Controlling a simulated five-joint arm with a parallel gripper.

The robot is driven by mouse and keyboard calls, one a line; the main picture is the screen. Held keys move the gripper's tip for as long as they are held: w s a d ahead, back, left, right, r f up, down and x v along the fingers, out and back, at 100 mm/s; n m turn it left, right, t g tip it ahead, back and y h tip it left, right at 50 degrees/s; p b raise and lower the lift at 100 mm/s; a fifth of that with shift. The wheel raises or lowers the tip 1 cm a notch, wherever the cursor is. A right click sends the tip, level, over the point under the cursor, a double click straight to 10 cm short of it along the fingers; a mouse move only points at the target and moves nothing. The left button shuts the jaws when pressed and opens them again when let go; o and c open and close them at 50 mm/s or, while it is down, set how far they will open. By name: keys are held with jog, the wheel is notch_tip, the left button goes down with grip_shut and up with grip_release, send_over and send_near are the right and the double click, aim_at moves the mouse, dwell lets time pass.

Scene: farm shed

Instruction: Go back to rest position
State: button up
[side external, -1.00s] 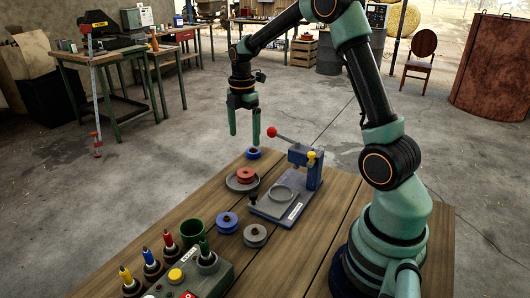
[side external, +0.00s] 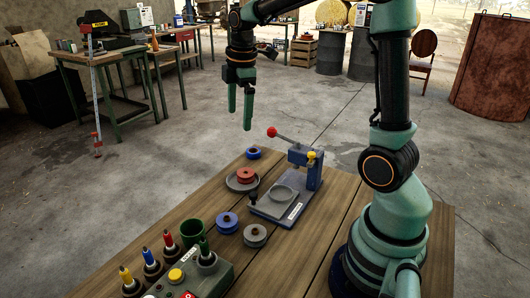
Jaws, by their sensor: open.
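My gripper (side external: 240,108) hangs in the air with its two green fingers pointing down and apart. It is empty. It is above and beyond the far end of the wooden table (side external: 335,232). Below it, a small blue disc (side external: 253,153) lies on the table near the far edge. A red part (side external: 245,175) sits on a grey round dish (side external: 233,184). The blue press (side external: 307,166) with a red-knobbed lever (side external: 272,132) stands to the right of these. My gripper touches none of them.
A blue disc (side external: 227,222) and a grey disc (side external: 255,236) lie nearer on the table. A green cup (side external: 192,232), several coloured markers (side external: 170,240) in holders and a button box (side external: 205,280) fill the near left. The air around my gripper is free.

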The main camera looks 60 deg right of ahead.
jog(key=s+a+r+m+t, duration=0.1)
jog(key=s+a+m+t, duration=0.3)
jog(key=s+a+m, duration=0.7)
jog(key=shift+s+r+m, duration=0.2)
jog(key=shift+r+m, duration=0.2)
jog(key=shift+m, duration=0.1)
dwell(1.0)
